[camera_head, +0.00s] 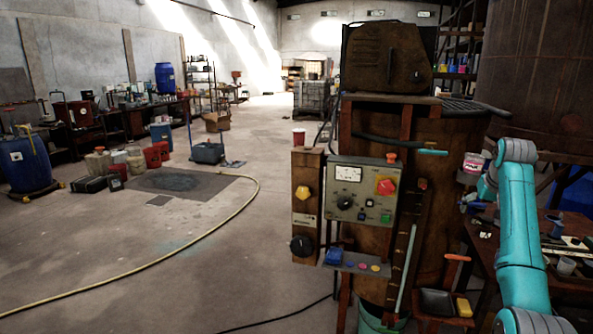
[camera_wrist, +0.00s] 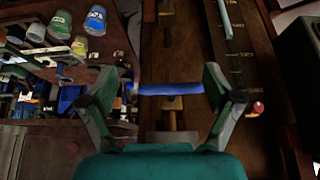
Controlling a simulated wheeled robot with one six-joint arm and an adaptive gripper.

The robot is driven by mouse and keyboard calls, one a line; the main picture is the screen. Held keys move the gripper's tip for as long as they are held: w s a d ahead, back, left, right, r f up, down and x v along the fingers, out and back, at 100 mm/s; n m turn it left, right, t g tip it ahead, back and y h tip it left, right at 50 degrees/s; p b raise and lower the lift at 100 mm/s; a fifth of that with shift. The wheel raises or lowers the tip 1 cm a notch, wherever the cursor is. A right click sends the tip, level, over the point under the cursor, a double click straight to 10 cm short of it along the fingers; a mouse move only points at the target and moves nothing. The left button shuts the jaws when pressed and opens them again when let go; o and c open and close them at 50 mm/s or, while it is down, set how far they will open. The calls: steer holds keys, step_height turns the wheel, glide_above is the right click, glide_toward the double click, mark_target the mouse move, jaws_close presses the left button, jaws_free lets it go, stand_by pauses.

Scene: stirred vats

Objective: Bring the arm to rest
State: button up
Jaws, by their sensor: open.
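My teal arm (camera_head: 522,235) rises at the right of the head view and bends at the top toward the rusty vat (camera_head: 445,170). In the wrist view my gripper (camera_wrist: 160,90) is open, with its two dark fingers spread wide. A blue bar (camera_wrist: 170,89) shows across the gap between the fingers, in front of brown, rusty surfaces. I cannot tell how far it is from the fingertips. In the head view the gripper end is small and hard to make out beside the vat.
A control panel (camera_head: 362,193) with a red switch stands left of the vat. A workbench (camera_head: 487,252) with cups and tools lies beside and under the arm. In the wrist view, several cups (camera_wrist: 95,20) stand at upper left. A hose (camera_head: 215,230) crosses the open floor.

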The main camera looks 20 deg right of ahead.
steer(key=a+f+t, duration=0.1)
steer(key=a+f, duration=0.4)
steer(key=f, duration=0.5)
steer(key=a+f+n+t, duration=0.1)
steer(key=a+f, duration=0.4)
steer(key=f, duration=0.4)
steer(key=a+f, duration=0.6)
steer(key=f, duration=0.4)
steer(key=s+a+f+n+t, duration=0.2)
steer(key=s+a+f+t, duration=0.1)
steer(key=s+a+f, duration=1.25)
steer(key=s+a+r+n+t+y, duration=0.1)
steer(key=s+a, duration=0.7)
steer(key=s, duration=0.3)
steer(key=s+a+r+n+t, duration=0.1)
steer(key=s+a+t, duration=0.1)
steer(key=s+a, duration=0.75)
steer(key=s+a+r+n+t+y, duration=0.1)
steer(key=s+a+r+t+y, duration=0.1)
steer(key=s+r, duration=1.5)
steer(key=shift+s+a+r+n, duration=0.35)
steer(key=shift+s+a, duration=0.35)
steer(key=shift+s, duration=0.55)
